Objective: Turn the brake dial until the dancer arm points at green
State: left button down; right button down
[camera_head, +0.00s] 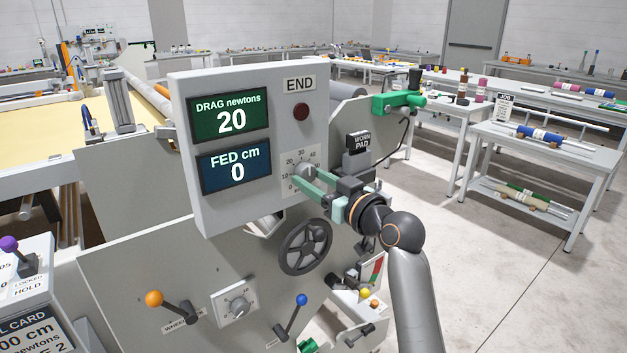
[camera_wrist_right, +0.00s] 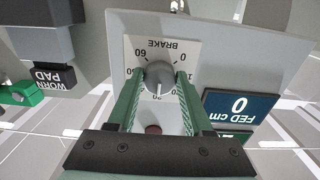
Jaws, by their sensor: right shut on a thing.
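The brake dial is a round grey knob (camera_wrist_right: 158,74) on a white scale plate marked BRAKE, on the grey control panel (camera_head: 184,150). In the wrist view its white mark points down the picture, toward numbers partly hidden by the fingers. My right gripper (camera_wrist_right: 160,82) is shut on the dial, one green finger on each side; it also shows in the head view (camera_head: 304,177). A red and green gauge (camera_head: 374,270) shows small below, behind my right arm; I cannot make out the dancer arm's pointing direction. My left gripper is not in view.
The green screen (camera_head: 230,115) reads DRAG newtons 20; the blue screen (camera_head: 235,166) reads FED cm 0. A black handwheel (camera_head: 305,246), an orange-knobbed lever (camera_head: 154,298) and a blue-knobbed lever (camera_head: 302,299) sit below. A WORN PAD block (camera_head: 360,142) stands close right of the dial.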

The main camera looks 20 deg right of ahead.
jog(key=m+p, duration=0.1)
jog(key=p, duration=0.1)
jog(key=shift+a+r+m+p, duration=0.1)
jog(key=shift+r+m+p, duration=0.05)
jog(key=shift+m+p, duration=0.25)
jog(key=m+p, duration=0.3)
jog(key=shift+p, duration=0.3)
jog(key=shift+m+p, duration=0.6)
jog(key=shift+m, duration=0.4)
jog(key=shift+c, duration=1.5)
grip_release()
jog(key=shift+s, duration=0.15)
